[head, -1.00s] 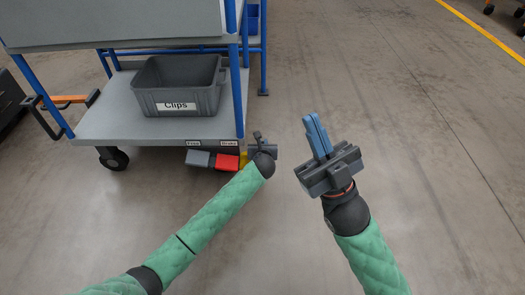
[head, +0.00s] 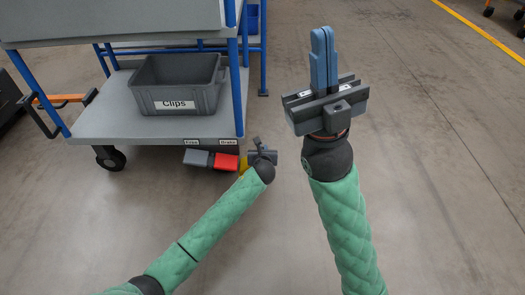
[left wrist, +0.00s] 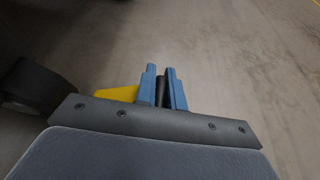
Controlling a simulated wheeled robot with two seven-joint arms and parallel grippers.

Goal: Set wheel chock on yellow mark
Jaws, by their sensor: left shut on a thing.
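My left gripper (head: 262,150) is low at the cart's lower right corner, close to the floor. In the left wrist view its blue fingers (left wrist: 162,88) are shut on a narrow dark part. A yellow wedge-shaped piece (left wrist: 118,93), seemingly the wheel chock, shows just left of the fingers. In the head view that yellow piece (head: 244,165) is mostly hidden behind my left gripper, beside the red pedal. I cannot tell whether it touches the floor. No separate yellow mark can be made out. My right gripper (head: 323,58) is raised over open floor, its blue fingers together and empty.
The blue-framed cart (head: 150,125) carries a grey bin (head: 178,85) labelled Clips. A grey pedal (head: 197,158) and a red pedal (head: 227,163) sit under the Free and Brake labels. A caster (head: 110,158) is at left. The floor to the right is clear.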

